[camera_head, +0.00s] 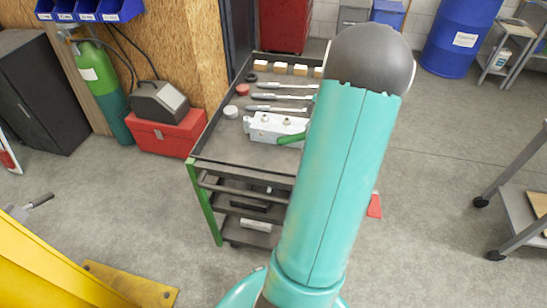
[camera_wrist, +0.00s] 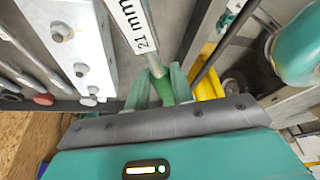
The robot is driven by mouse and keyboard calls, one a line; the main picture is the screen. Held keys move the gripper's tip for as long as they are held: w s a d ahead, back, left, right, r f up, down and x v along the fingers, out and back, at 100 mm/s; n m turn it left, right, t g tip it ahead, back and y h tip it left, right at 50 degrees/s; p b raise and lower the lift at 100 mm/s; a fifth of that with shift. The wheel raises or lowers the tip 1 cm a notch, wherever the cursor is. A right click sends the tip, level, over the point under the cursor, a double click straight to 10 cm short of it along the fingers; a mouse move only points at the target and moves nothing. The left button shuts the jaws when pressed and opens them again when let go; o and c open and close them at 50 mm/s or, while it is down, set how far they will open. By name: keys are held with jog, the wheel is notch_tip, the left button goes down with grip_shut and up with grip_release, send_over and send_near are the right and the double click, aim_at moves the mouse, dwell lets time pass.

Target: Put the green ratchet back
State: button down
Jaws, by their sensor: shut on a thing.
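In the wrist view my gripper (camera_wrist: 163,88) is shut on the green ratchet (camera_wrist: 161,80), with its green part between the two fingers. A silver shaft marked "21 mm" runs away from the fingers toward the top of the picture. My arm hides the gripper there, and the ratchet's far end is out of sight. I cannot tell whether the ratchet touches the cart.
A yellow frame (camera_head: 45,270) lies front left.

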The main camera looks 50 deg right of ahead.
jog(key=w+a+f, duration=0.2)
jog(key=w, duration=0.1)
jog(key=w+a+f, duration=0.2)
jog(key=w+f, duration=0.1)
jog(key=w, duration=0.1)
jog(key=w+a+f, duration=0.1)
jog(key=w+f, duration=0.2)
jog(key=w, duration=0.1)
jog(key=shift+w+a+f, duration=0.2)
jog(key=shift+a+f, duration=0.05)
jog(key=shift+a, duration=0.15)
jog(key=shift+w+f, duration=0.35)
jog(key=shift+f, duration=0.1)
jog(key=shift+d+x, duration=0.1)
jog(key=shift+x, duration=0.85)
jog(key=shift+d+x, duration=0.15)
jog(key=shift+x, duration=0.8)
jog(key=shift+s+f, duration=0.15)
jog(key=shift+s, duration=0.1)
jog(key=c, duration=1.2)
grip_release()
